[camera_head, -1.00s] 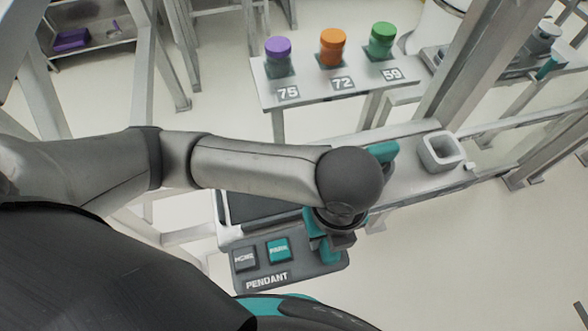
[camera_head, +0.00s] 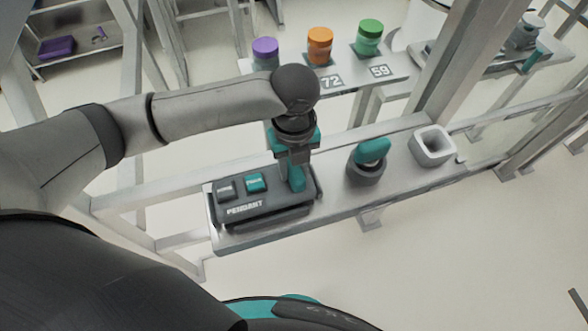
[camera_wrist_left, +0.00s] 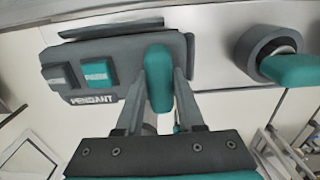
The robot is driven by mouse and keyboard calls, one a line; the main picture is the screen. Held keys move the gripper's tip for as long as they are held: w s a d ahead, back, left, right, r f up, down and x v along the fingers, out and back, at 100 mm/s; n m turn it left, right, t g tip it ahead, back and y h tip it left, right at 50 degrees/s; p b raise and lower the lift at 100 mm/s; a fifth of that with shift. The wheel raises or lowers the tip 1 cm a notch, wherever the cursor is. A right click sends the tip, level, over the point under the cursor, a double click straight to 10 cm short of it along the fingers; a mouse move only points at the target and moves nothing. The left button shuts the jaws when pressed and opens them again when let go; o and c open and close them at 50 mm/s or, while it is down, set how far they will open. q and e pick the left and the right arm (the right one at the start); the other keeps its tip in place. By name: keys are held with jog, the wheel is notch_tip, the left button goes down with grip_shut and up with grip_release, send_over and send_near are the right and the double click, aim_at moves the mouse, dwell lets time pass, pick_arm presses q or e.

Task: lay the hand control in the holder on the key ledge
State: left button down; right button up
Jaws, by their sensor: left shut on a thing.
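The hand control is a dark grey box (camera_head: 241,209) marked PENDANT, with a grey button, a teal button and a teal upright grip. It also shows in the left wrist view (camera_wrist_left: 75,72). My left gripper (camera_head: 296,164) is shut on the teal grip (camera_wrist_left: 158,80), its two fingers on either side. The holder (camera_head: 268,222) is a dark tray on the left part of the grey key ledge (camera_head: 345,203). The box lies over it and hides most of it; a dark rim (camera_wrist_left: 110,27) shows past the box. I cannot tell whether they touch. My right gripper is not in view.
On the ledge, right of the hand control, stand a teal key knob in a dark collar (camera_head: 364,172) and a white square cup (camera_head: 432,147). Behind is a shelf with purple, orange (camera_head: 319,46) and green-lidded jars. Frame posts rise at the right.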

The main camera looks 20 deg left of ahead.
pick_arm(q)
jog(key=shift+f, duration=0.75)
jog(key=c, duration=0.5)
grip_release()
jog(key=shift+f, duration=0.15)
notch_tip(320, 180, up, 12)
jog(key=shift+r+p, duration=0.15)
jog(key=shift+p, duration=0.55)
